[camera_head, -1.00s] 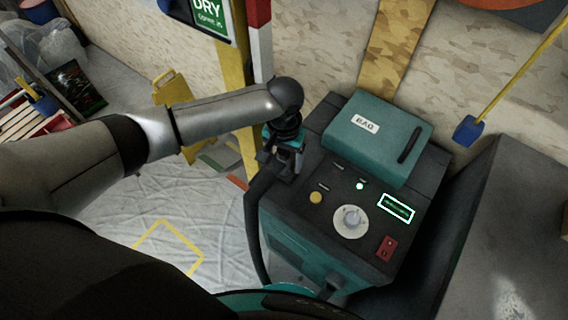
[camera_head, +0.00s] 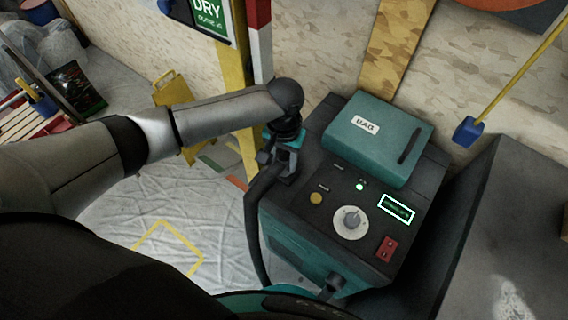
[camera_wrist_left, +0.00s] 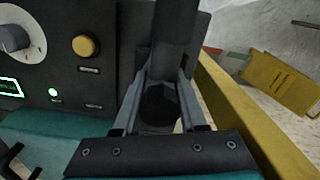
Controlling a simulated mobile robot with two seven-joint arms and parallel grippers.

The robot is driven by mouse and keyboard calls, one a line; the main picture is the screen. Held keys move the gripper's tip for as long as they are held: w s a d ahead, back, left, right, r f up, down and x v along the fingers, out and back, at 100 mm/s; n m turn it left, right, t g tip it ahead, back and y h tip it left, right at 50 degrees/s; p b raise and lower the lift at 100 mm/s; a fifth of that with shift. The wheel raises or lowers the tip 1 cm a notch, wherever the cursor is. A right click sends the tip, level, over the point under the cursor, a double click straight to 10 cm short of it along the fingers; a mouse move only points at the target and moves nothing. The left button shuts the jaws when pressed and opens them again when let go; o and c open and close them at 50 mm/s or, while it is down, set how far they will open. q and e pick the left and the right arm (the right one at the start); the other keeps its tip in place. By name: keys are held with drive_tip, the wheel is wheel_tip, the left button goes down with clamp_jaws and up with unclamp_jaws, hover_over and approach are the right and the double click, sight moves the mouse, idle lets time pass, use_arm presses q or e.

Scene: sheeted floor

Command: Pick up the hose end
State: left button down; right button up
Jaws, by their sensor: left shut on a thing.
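A dark hose (camera_head: 253,220) hangs along the left side of a teal and black machine (camera_head: 285,250). Its upper end is at my left gripper (camera_head: 279,168), beside the machine's upper left edge. In the left wrist view, the hose's dark round end (camera_wrist_left: 160,104) sits between the two fingers of my left gripper (camera_wrist_left: 160,92), which is shut on it. The hose (camera_wrist_left: 177,25) runs away from the fingers toward the top of that view. In the head view the gripper and wrist partly hide the hose end. My right gripper is not in view.
The machine's top has a teal lid (camera_head: 378,137), a white dial (camera_head: 350,222), a yellow button (camera_head: 316,199) and a red switch (camera_head: 387,248). A yellow post (camera_head: 240,75) stands close behind my left wrist. Sheeted floor (camera_head: 135,210) is open to the left.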

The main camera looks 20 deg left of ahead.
use_arm(q)
drive_tip(key=shift+r, duration=0.1)
wheel_tip(320, 180, up, 20)
drive_tip(key=p, duration=0.5)
